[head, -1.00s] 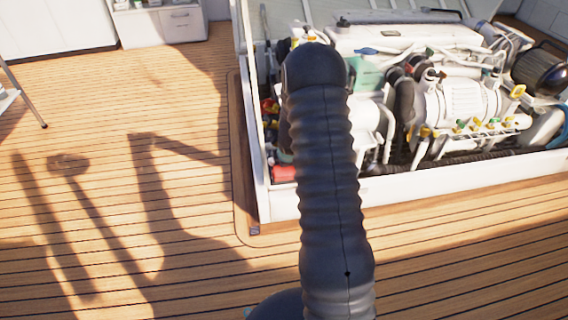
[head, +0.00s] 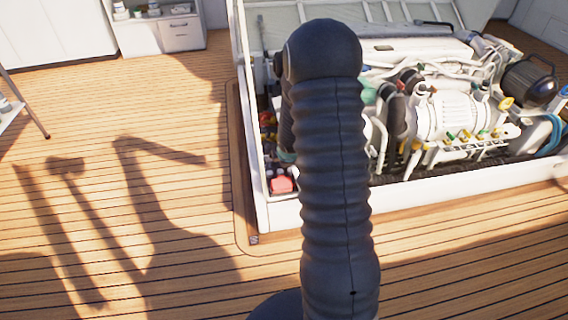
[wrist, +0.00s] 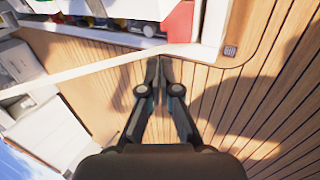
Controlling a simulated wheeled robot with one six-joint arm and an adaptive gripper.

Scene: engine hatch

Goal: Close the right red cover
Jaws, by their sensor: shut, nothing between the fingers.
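A red part (head: 281,185), perhaps a red cover, sits low inside the near left corner of the white engine hatch (head: 420,190). In the wrist view a red panel (wrist: 180,22) shows at the top by the hatch corner. I cannot tell which cover is the right one, or whether it is open. My gripper (wrist: 160,60) is shut and empty in the wrist view, apart from the red panel and below it in the picture, with deck planks behind it. In the head view my dark arm hides the gripper and part of the hatch.
The white engine (head: 450,115) with pipes and hoses fills the hatch. The raised hatch rim (head: 262,180) is an edge on the near left. The wooden deck (head: 180,200) to the left is clear. A white cabinet (head: 180,35) stands at the back left.

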